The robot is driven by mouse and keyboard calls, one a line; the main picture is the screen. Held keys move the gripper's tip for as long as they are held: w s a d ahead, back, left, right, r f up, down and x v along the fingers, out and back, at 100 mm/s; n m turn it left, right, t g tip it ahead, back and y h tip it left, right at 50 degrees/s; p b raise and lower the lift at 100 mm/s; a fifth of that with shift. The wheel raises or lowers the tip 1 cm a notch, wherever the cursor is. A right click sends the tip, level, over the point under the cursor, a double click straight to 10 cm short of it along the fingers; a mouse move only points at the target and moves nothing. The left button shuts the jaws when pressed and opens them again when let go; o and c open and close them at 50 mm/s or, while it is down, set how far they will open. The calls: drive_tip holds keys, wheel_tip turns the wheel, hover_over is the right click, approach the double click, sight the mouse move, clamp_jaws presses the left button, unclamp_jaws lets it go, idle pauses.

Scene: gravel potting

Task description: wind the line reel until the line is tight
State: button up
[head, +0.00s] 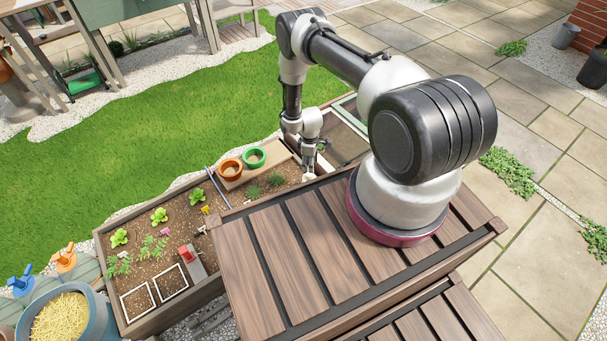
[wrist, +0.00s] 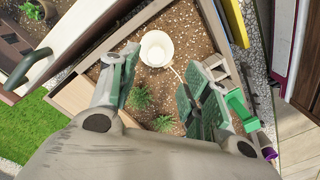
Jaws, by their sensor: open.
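A small red thing (head: 187,253) on a grey block stands in the near part of the planter bed; it may be the line reel, but it is too small to tell. I cannot make out a line running from it. My gripper (head: 312,160) is over the far right end of the bed, well away from the red thing. In the wrist view my gripper (wrist: 162,98) is open, with nothing between its fingers. A white round cup-like thing (wrist: 157,48) lies beyond the fingertips on the soil, with a thin pale strand beside it.
The wooden planter (head: 150,322) holds soil, seedlings and two white-framed squares. An orange pot (head: 230,169) and a green pot (head: 253,157) sit on a board beside a blue stick (head: 218,188). A blue tub (head: 88,300) of straw stands lower left.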

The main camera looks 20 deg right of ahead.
sight(309, 174)
drive_tip(key=shift+w+f+n, duration=0.1)
drive_tip(key=shift+w+n, duration=0.1)
drive_tip(key=shift+n, duration=0.3)
drive_tip(key=shift+f, duration=0.2)
wheel_tip(309, 174, down, 7)
drive_tip(key=shift+f, duration=0.15)
drive_tip(key=shift+c, duration=0.5)
drive_tip(key=c, duration=1)
